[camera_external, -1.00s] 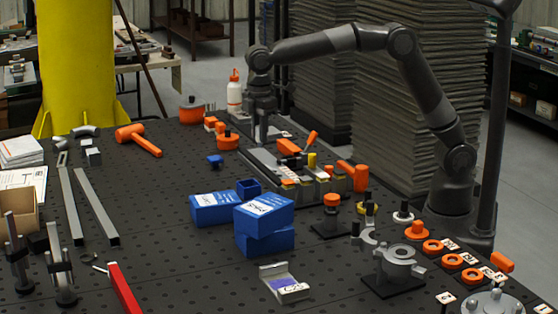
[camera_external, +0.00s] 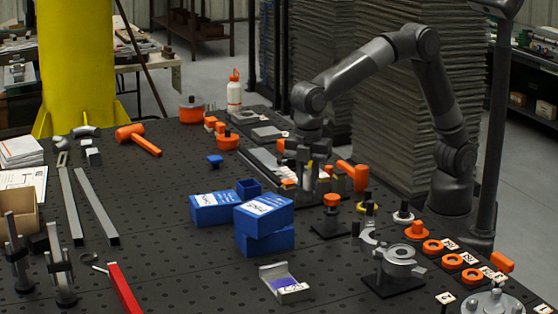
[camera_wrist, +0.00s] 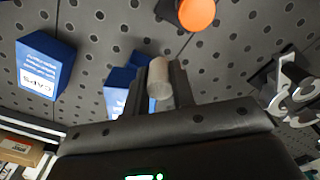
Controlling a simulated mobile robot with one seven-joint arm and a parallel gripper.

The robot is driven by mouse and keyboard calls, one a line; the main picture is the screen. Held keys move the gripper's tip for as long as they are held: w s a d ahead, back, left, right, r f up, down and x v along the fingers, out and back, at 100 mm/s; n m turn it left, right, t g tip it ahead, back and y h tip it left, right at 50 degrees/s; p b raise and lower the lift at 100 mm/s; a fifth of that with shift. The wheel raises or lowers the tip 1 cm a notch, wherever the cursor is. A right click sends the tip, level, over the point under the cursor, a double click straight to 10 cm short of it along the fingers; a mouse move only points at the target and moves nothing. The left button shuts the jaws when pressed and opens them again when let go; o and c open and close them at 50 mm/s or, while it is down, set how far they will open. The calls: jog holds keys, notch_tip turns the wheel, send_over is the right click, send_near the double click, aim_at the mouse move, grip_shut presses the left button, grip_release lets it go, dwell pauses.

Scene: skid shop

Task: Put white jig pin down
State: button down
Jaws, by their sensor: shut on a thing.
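The white jig pin (camera_wrist: 159,78) is a pale, off-white cylinder between the two dark fingers in the wrist view. My gripper (camera_wrist: 157,88) is shut on it. In the outside view my gripper (camera_external: 308,182) points down at the near side of the fixture area, behind the black stand with the orange knob. The pin is hard to make out in that view. I cannot tell whether its lower end touches anything.
Blue boxes (camera_external: 264,240) stand at the centre of the perforated table, left of my gripper. An orange knob (camera_external: 331,199) on a black stand is close by. A grey round fixture (camera_external: 398,262) stands front right. Bare table (camera_external: 190,265) lies front left.

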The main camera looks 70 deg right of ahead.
jog(key=s+a+f, duration=0.1)
jog(key=a+f, duration=0.1)
jog(key=a, duration=0.1)
jog(key=s+a+f, duration=0.2)
jog(key=a+f, duration=0.1)
jog(key=a, duration=0.1)
jog(key=s+a+f, duration=0.2)
jog(key=a, duration=0.1)
jog(key=shift+s+a+f, duration=0.15)
jog(key=shift+s+f, duration=0.1)
jog(key=shift+f, duration=1.9)
jog(key=shift+f, duration=0.15)
jog(key=c, duration=1.2)
grip_release()
notch_tip(320, 180, up, 12)
